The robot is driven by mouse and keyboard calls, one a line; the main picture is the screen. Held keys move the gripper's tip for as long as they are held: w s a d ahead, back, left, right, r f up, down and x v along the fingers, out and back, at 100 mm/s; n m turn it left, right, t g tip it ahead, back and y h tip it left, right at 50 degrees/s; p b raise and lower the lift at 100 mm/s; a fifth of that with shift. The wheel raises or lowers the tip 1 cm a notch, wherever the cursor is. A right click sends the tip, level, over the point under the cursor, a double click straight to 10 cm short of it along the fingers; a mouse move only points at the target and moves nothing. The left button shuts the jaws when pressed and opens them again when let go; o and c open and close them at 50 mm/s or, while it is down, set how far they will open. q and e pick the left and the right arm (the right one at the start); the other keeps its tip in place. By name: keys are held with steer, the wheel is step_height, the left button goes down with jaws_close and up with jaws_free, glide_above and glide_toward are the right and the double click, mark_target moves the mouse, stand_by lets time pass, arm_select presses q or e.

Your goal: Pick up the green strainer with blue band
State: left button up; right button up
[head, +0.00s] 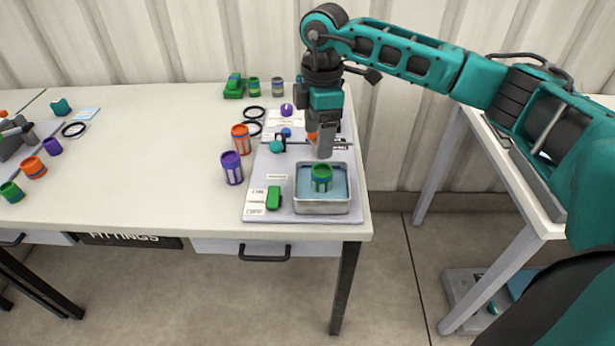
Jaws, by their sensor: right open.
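A green strainer with a blue band (321,178) stands upright in a shallow metal tray (322,207) with a bluish inside, at the front right of the table. My right gripper (322,152) points down just above and behind the strainer, open and empty. Its fingers look close together from this side, and the gap between them is hard to see. I cannot tell whether a fingertip touches the strainer's rim. My left gripper is not in view.
A purple strainer (232,168) and an orange one (241,139) stand left of the grey board (254,205). A green block (273,198) lies beside the tray. Small green containers (253,87) stand at the back. The table's middle (150,150) is clear.

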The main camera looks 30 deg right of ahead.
mark_target(322, 169)
steer(key=shift+w+d, duration=0.1)
steer(key=shift+d, duration=0.3)
step_height(322, 169, down, 7)
steer(key=shift+f, duration=0.1)
steer(key=shift+s+a+f, duration=0.1)
steer(key=shift+s+f, duration=0.1)
steer(key=shift+f, duration=1.15)
steer(key=shift+s+f, duration=0.2)
steer(key=shift+f, duration=1.1)
steer(key=c, duration=1.1)
steer(key=shift+r, duration=0.1)
